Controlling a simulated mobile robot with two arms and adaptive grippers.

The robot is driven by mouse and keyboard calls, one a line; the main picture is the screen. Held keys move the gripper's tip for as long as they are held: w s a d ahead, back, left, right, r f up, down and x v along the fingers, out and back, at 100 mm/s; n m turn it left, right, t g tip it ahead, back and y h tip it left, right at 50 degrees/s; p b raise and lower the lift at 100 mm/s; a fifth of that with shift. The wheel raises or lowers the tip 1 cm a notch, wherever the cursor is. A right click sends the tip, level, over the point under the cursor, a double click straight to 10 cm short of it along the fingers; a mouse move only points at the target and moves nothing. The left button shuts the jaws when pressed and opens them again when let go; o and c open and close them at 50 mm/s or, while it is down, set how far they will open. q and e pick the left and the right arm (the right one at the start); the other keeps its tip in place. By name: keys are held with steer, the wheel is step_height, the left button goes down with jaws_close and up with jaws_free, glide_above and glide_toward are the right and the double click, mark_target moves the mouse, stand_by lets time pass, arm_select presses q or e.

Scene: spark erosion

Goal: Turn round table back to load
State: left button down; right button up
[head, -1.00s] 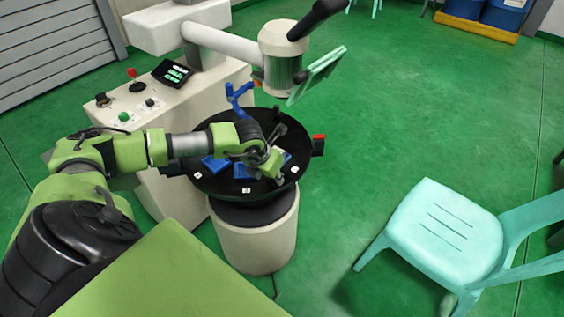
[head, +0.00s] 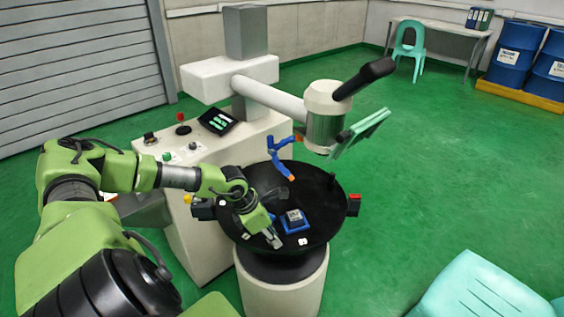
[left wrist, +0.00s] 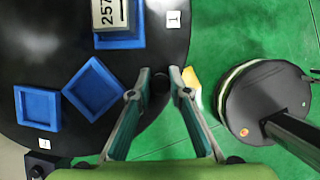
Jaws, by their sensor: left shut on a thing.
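The round table (head: 322,225) is a black, shallow-rimmed disc on a pale drum in front of the machine. A blue nest (head: 297,227) on it holds a grey block (head: 294,216), marked 257 in the left wrist view (left wrist: 110,14). Two empty blue nests (left wrist: 38,107) (left wrist: 93,88) also show there. My left gripper (head: 274,240) is low over the near left part of the table. In the left wrist view its fingertips (left wrist: 160,84) are closed around a dark peg (left wrist: 160,82) near the table's edge. My right gripper is not in view.
The white machine (head: 215,170) stands behind and left, its arm carrying a cylindrical head (head: 326,115) above the table's far side. A red-tipped black block (head: 354,204) sits at the right rim.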

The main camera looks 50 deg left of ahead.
arm_select(q)
steer(key=shift+s+a+m, duration=0.6)
steer(key=shift+s+a, duration=0.05)
steer(key=shift+a, duration=0.25)
steer(key=c, duration=1.9)
jaws_free()
steer(key=shift+s+a, duration=0.1)
steer(key=v, duration=1.2)
steer(key=shift+a, duration=0.2)
